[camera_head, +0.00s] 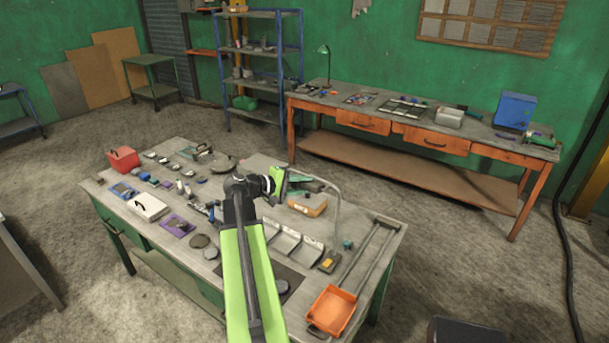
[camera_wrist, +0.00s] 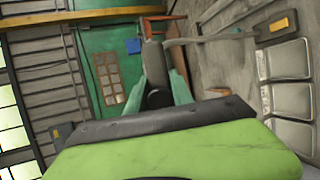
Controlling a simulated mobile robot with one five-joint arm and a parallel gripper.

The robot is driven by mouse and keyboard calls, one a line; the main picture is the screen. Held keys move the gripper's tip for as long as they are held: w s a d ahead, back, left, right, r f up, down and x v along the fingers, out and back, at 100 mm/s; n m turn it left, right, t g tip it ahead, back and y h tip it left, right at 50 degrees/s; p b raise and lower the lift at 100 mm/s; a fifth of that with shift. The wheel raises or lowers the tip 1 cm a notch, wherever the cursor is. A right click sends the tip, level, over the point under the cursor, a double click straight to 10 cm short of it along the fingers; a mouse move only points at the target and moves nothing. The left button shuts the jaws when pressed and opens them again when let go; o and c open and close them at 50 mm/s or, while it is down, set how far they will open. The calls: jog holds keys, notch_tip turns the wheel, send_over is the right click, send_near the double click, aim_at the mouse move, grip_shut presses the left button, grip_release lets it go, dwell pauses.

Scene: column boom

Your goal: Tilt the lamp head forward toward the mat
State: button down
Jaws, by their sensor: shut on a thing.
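The lamp (camera_head: 338,212) has a thin grey arm that rises from the near workbench and bends over at the top toward my gripper. In the wrist view the grey lamp head (camera_wrist: 154,60) lies between the two teal fingers, with the lamp arm (camera_wrist: 212,38) running off to the right. My gripper (camera_head: 308,184) is shut on the lamp head above the bench; it also shows in the wrist view (camera_wrist: 158,82). The head's exact tilt is hard to tell. A dark mat (camera_head: 291,271) lies on the bench near its front edge, partly hidden by my arm.
A wooden block (camera_head: 308,205) lies below my gripper. Several small tools fill the bench's left half. Another bench (camera_head: 430,169) stands behind.

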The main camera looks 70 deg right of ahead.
jog(key=shift+d+r+p, duration=0.1)
jog(key=shift+r+p, duration=0.1)
jog(key=shift+p, duration=0.2)
jog(key=c, duration=1.2)
grip_release()
jog(key=shift+o, duration=0.2)
jog(key=shift+f, duration=0.1)
jog(key=p+v, duration=0.6)
jog(key=v, duration=1.1)
jog(key=shift+r+p, duration=0.4)
jog(key=shift+r, duration=0.05)
